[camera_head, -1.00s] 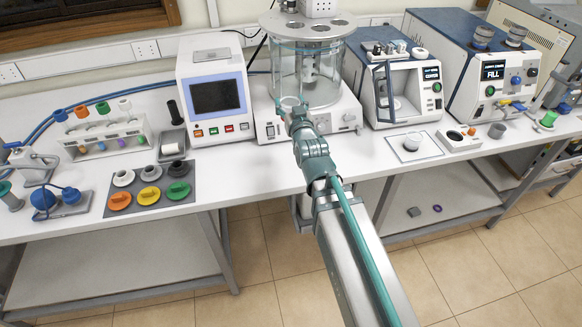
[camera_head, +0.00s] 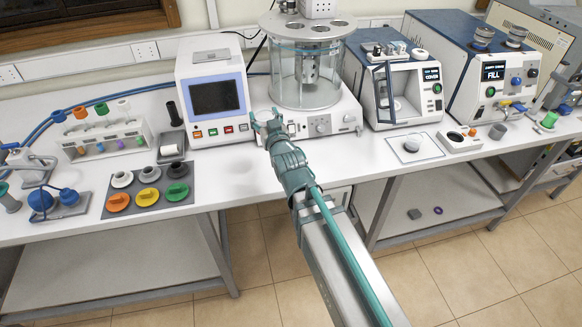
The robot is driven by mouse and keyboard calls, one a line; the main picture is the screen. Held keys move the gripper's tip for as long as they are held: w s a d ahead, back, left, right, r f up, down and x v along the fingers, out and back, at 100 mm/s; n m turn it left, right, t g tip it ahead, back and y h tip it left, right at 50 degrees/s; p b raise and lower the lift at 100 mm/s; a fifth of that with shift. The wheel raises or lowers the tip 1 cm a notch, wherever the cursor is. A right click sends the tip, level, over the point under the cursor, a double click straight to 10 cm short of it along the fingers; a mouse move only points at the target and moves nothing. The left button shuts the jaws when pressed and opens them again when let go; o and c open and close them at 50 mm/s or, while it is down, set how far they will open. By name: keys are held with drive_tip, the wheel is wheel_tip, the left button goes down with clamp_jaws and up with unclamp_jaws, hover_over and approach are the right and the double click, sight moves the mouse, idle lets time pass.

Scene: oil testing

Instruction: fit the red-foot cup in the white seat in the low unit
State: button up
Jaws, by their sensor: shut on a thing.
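My gripper (camera_head: 264,117) is in front of the glass bath, above the front part of the bench. It is shut on a small clear or pale thing that looks like the cup, mostly hidden by the fingers; no red foot shows. A low grey unit (camera_head: 172,140) stands left of the screen instrument, with a white round part (camera_head: 172,151) in it that may be the white seat. The gripper is to the right of this unit and apart from it. A low white box (camera_head: 458,141) with an orange disc and a dark round spot stands far right.
The screen instrument (camera_head: 214,90) stands behind and left of my gripper, the glass bath (camera_head: 305,80) behind and right. A dark mat (camera_head: 150,190) with coloured caps and a tube rack (camera_head: 105,140) are at left. The bench between mat and gripper is bare.

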drive_tip(key=shift+s+a+f+y, duration=0.15)
drive_tip(key=shift+a+f, duration=0.05)
drive_tip(key=shift+a, duration=0.25)
drive_tip(key=shift+s+a+f+y, duration=0.1)
drive_tip(key=shift+a+f+y, duration=0.05)
drive_tip(key=shift+a, duration=0.3)
drive_tip(key=s+a+f+n+g+y+b, duration=0.1)
drive_tip(key=s+a+f, duration=0.2)
drive_tip(key=a, duration=0.5)
drive_tip(key=s+a+f+n+g+y+b, duration=0.1)
drive_tip(key=s+a+f, duration=0.3)
drive_tip(key=a, duration=0.5)
drive_tip(key=shift+s+a+n+y+b, duration=0.15)
drive_tip(key=shift+s+n+y+b, duration=0.35)
drive_tip(key=shift+y, duration=0.3)
drive_tip(key=shift+w, duration=0.1)
